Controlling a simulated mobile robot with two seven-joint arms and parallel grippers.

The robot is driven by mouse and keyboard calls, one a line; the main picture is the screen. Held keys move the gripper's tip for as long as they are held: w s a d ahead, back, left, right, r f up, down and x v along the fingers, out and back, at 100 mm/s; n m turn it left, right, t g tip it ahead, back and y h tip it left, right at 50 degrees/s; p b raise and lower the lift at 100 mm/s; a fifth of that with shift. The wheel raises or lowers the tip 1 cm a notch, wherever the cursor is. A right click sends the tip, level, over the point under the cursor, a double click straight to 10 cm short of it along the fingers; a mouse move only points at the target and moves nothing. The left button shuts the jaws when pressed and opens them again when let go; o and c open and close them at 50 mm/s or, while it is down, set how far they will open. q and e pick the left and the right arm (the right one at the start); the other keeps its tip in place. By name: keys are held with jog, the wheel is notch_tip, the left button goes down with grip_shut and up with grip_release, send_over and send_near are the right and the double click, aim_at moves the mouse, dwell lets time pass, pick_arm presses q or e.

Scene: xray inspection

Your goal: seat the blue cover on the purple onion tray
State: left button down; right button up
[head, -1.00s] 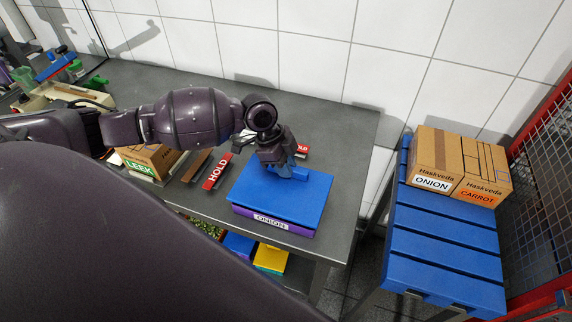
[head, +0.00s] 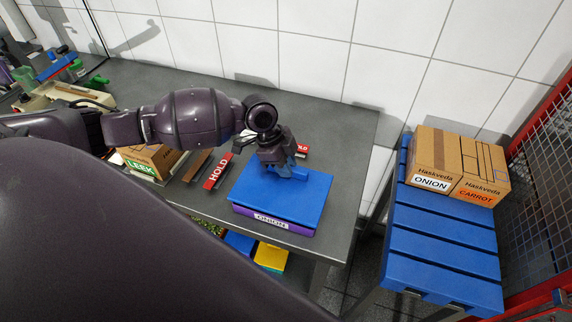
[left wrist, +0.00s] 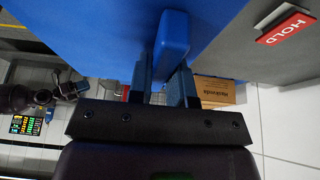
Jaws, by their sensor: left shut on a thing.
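The blue cover (head: 262,205) lies flat on top of the purple onion tray (head: 265,219), which stands on the grey table near its front right corner. The tray's label reads ONION. The cover's edges line up closely with the tray; whether it is fully down on the rim I cannot tell. My left gripper (head: 287,172) is shut on the cover's raised blue handle. The left wrist view shows the handle (left wrist: 173,35) between the two fingers (left wrist: 162,75). The tray's inside is hidden.
ONION (head: 434,155) and CARROT (head: 482,178) boxes sit on a blue slatted stand (head: 445,235) at right. Yellow (head: 270,257) and blue items show below the table edge.

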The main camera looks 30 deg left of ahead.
jog(key=shift+s+r, duration=0.1)
jog(key=shift+s, duration=0.05)
pick_arm(q)
jog(key=shift+p, duration=0.35)
pick_arm(e)
jog(key=shift+s+d, duration=0.1)
jog(key=shift+s, duration=0.3)
jog(key=shift+w, duration=0.2)
pick_arm(q)
jog(key=shift+p, duration=0.4)
pick_arm(e)
jog(key=shift+w+r, duration=0.3)
jog(key=shift+r, duration=0.35)
pick_arm(q)
jog(key=shift+f, duration=0.1)
pick_arm(e)
jog(key=shift+s+f, duration=0.4)
jog(key=shift+s, duration=0.1)
